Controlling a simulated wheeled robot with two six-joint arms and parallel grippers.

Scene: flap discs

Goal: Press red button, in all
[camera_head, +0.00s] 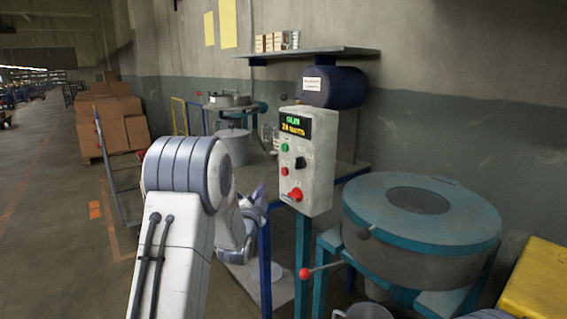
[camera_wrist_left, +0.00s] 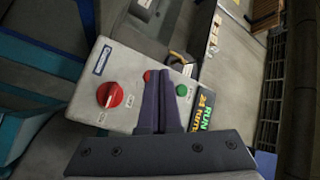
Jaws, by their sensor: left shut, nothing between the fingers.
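A grey control box (camera_head: 318,185) stands on a post, its face turned left in the head view. It carries a lit display (camera_head: 295,125), a green button (camera_head: 285,147), a small red button (camera_head: 284,171), a black knob (camera_head: 300,163) and a larger red knob (camera_head: 295,194). My left gripper (camera_head: 262,194) is shut and empty, left of the box's lower part. In the left wrist view its fingers (camera_wrist_left: 163,76) point at the panel and partly cover the small red button (camera_wrist_left: 147,76); contact cannot be told. The black knob is hidden there. My right gripper is out of view.
A round teal-lidded machine (camera_head: 470,222) stands right of the box, with a red-tipped lever (camera_head: 304,273) below. A shelf (camera_head: 310,53) and a dark blue cylinder (camera_head: 345,88) are behind. Stacked cartons (camera_head: 100,125) stand at the left; the floor (camera_head: 50,200) there is open.

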